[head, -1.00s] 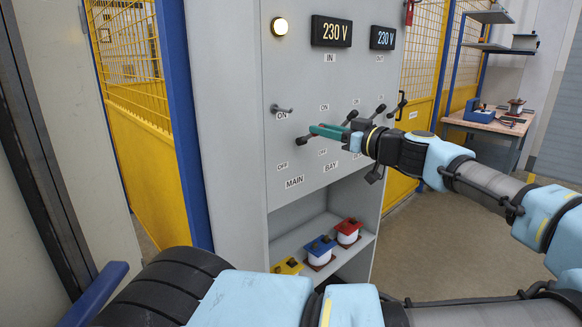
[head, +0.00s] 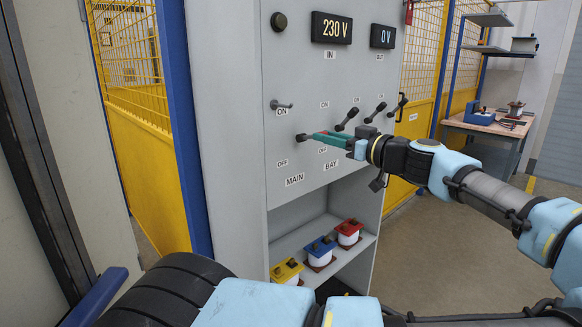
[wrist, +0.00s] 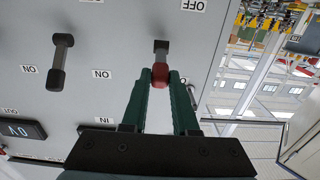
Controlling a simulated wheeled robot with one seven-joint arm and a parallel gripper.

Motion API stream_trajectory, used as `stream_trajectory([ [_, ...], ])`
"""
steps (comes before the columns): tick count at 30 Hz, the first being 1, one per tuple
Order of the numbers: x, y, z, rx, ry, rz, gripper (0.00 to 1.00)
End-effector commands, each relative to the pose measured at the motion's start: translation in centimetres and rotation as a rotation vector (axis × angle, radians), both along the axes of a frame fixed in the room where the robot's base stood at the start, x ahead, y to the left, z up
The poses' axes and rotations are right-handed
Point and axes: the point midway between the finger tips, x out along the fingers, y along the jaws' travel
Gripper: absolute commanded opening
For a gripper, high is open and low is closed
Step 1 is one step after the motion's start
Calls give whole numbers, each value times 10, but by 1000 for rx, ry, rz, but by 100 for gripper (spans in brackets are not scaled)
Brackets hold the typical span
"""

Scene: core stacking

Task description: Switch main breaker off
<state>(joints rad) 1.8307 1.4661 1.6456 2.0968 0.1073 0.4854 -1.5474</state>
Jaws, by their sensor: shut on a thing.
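The grey switch panel (head: 230,100) carries a MAIN label (head: 294,180), with OFF above it and ON higher up. My gripper (head: 312,137) is at a lever (head: 301,138) above the MAIN label. In the wrist view its green fingers (wrist: 160,82) are shut on the lever's red knob (wrist: 160,75). The lever's dark mount (wrist: 161,46) shows beyond the knob. The fingers hide part of the lever in the head view, so its exact tilt cannot be told. The lamp (head: 279,20) is dark. The left display (head: 331,28) reads 230 V and the right display (head: 383,37) reads 0 V.
More black-handled levers (head: 347,120) (head: 375,112) stand to the right of my gripper. Yellow, blue and red-topped cores (head: 287,271) (head: 320,250) (head: 348,233) stand on the shelf below. A workbench (head: 489,125) is at the back right.

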Motion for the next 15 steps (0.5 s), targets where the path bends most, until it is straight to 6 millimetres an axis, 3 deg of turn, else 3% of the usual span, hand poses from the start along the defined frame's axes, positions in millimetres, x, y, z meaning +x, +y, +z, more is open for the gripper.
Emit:
stream_trajectory([
  [6,-2,-1,-18,-1,2,1,0],
  [15,-2,-2,-18,-1,2,1,0],
])
